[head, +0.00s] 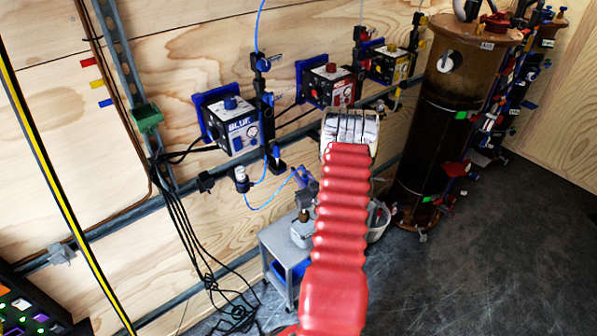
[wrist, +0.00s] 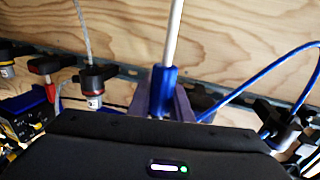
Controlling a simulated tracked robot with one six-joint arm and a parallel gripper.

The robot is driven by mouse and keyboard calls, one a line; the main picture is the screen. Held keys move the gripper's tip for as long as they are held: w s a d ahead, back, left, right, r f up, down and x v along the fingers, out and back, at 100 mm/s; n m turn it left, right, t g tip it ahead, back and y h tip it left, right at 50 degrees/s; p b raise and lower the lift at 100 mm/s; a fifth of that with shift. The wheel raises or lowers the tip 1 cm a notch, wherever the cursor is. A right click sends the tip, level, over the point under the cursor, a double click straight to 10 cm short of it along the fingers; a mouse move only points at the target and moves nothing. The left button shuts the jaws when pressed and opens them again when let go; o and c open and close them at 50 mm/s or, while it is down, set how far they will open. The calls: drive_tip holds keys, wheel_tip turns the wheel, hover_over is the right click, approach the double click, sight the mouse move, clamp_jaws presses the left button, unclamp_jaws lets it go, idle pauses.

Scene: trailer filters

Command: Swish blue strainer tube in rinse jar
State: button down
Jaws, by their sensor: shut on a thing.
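My gripper (head: 306,182) shows in the head view just left of my red arm, above a small grey cart. In the wrist view its purple fingers (wrist: 181,103) are shut around the blue strainer tube (wrist: 163,88), which has a pale rod rising from it. A short brownish end (head: 304,214) hangs below the fingers, close over a pale object on the cart; I cannot tell whether it is inside anything. The rinse jar cannot be made out for sure. A whitish round container (head: 378,222) is partly hidden behind my arm.
The grey cart (head: 285,248) stands against the plywood wall. Blue (head: 232,125), red (head: 331,85) and yellow (head: 391,64) pump boxes are on the wall. A blue hose (head: 268,202) runs towards my gripper. A tall brown column (head: 462,75) stands right; dark floor is clear in front.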

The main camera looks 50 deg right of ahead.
wheel_tip(320, 180, down, 10)
drive_tip(key=shift+f, duration=0.25)
idle(1.3)
idle(0.4)
drive_tip(key=shift+s+d+r, duration=0.1)
drive_tip(key=shift+d+r, duration=0.15)
drive_tip(key=shift+r, duration=0.3)
drive_tip(key=shift+s+d+r, duration=0.1)
drive_tip(key=shift+d+r, duration=0.15)
drive_tip(key=shift+r, duration=0.25)
drive_tip(key=shift+w, duration=0.1)
drive_tip(key=shift+w+a+f, duration=0.2)
drive_tip(key=shift+a+f, duration=0.8)
drive_tip(key=shift+f, duration=0.1)
